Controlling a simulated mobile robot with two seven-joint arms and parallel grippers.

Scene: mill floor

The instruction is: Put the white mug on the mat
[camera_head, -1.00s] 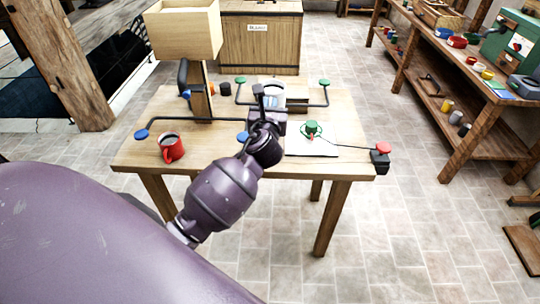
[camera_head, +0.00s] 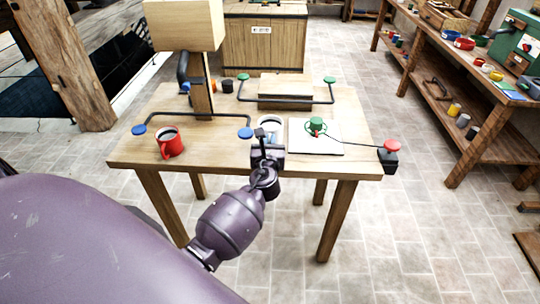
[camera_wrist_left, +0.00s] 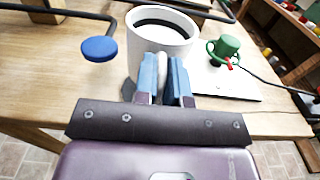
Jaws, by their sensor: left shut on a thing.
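I cannot tell whether the mug touches the table. A flat white sheet, which may be the mat (camera_head: 334,147), lies right of the mug with a green object (camera_head: 316,125) on it. My right gripper is not in view.
A red mug (camera_head: 169,143) stands at the table's left. Black rails with blue and green knobs (camera_head: 246,132) edge the area. A red button (camera_head: 392,146) sits at the right corner, its cord reaching the green object. A wooden block (camera_head: 285,92) lies at the back.

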